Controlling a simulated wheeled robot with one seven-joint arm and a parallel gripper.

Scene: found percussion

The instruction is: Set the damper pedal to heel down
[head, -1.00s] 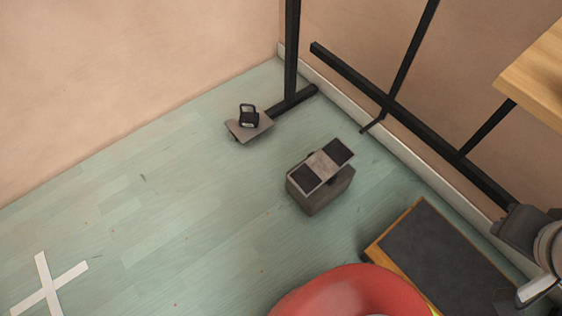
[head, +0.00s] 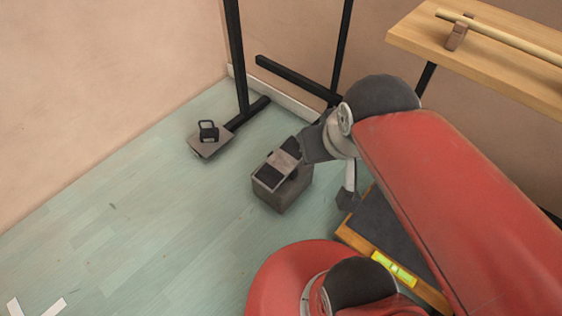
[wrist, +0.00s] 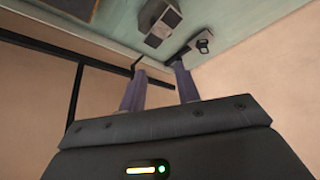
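The damper pedal, as I take it, is a grey rocking plate (head: 285,159) with two black pads on a brown-grey block (head: 284,193). In the head view its near-left end lies close to the block top. My arm covers part of its far-right end, so its full tilt is hard to tell. In the wrist view the pedal (wrist: 162,24) is at the top, beyond the fingers. My gripper (wrist: 160,68) has its two fingers apart with nothing between them.
A flat plate with a dark loop (head: 208,140) lies left of the pedal, by a black stand (head: 242,65). A dark-topped wooden platform (head: 370,225) with a yellow level (head: 394,268) is to the right. A wooden shelf (head: 410,40) is above.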

